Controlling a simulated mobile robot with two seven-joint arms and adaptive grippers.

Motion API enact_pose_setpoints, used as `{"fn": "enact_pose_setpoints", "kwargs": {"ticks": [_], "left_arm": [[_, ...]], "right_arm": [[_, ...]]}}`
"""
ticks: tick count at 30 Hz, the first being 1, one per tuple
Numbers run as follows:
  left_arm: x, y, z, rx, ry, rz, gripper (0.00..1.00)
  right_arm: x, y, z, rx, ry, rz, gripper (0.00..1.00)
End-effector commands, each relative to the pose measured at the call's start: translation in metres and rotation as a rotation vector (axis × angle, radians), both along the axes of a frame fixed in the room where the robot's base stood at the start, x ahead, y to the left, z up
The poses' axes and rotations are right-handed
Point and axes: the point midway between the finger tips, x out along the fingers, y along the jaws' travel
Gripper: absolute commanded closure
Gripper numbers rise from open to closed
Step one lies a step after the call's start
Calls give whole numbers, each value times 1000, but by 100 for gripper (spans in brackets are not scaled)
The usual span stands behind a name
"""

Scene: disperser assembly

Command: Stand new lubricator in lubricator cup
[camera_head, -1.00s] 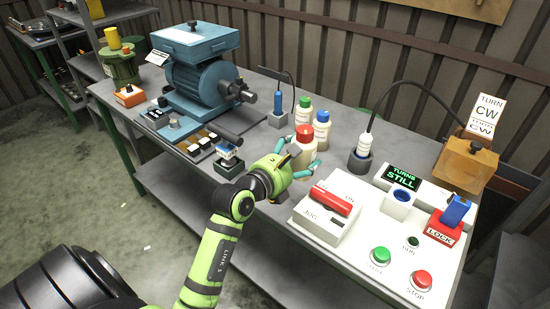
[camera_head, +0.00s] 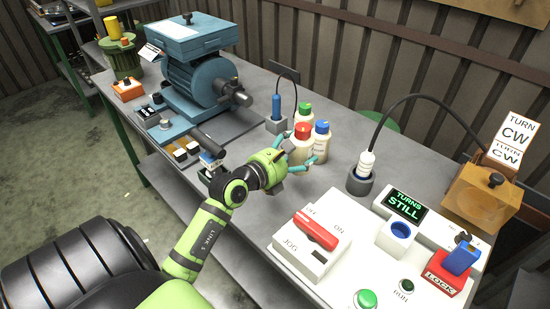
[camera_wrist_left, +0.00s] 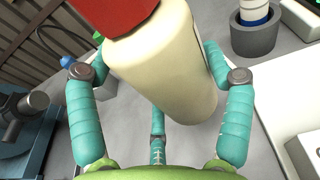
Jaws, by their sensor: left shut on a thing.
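My left gripper (camera_head: 301,149) is shut on the cream bottle with the red cap (camera_head: 302,131), which I take as the new lubricator. The bottle fills the middle of the left wrist view (camera_wrist_left: 165,70), tilted in that picture, between the teal fingers. Whether its base touches the table is unclear. A white block with a blue-lined round opening (camera_head: 401,232) and a dark grey cup (camera_head: 360,183) with a corded white piece in it stand to the right. I cannot tell for certain which is the lubricator cup. My right gripper is not in view.
Green-capped (camera_head: 304,113) and blue-capped (camera_head: 321,137) bottles stand close behind the held one. A jog switch box (camera_head: 311,243), a display (camera_head: 405,203) and a red lock block (camera_head: 446,275) occupy the right. A blue motor machine (camera_head: 200,85) stands left. Bare tabletop (camera_head: 335,185) lies between bottles and panel.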

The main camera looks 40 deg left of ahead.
Motion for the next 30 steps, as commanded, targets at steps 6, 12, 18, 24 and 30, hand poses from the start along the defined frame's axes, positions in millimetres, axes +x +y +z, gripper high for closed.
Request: {"fn": "enact_pose_setpoints", "kwargs": {"ticks": [6, 12, 18, 24, 30], "left_arm": [[-13, 41, -27, 4, -1, 0, 76], [-17, 55, -34, 0, -5, 1, 76], [-17, 55, -61, 1, -3, 0, 76], [-17, 55, -72, 0, -7, 2, 76], [-17, 54, -72, -1, -7, 2, 76]], "right_arm": [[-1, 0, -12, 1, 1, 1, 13], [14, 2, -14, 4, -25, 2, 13], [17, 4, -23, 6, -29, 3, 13], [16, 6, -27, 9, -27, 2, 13], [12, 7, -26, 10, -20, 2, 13]]}}
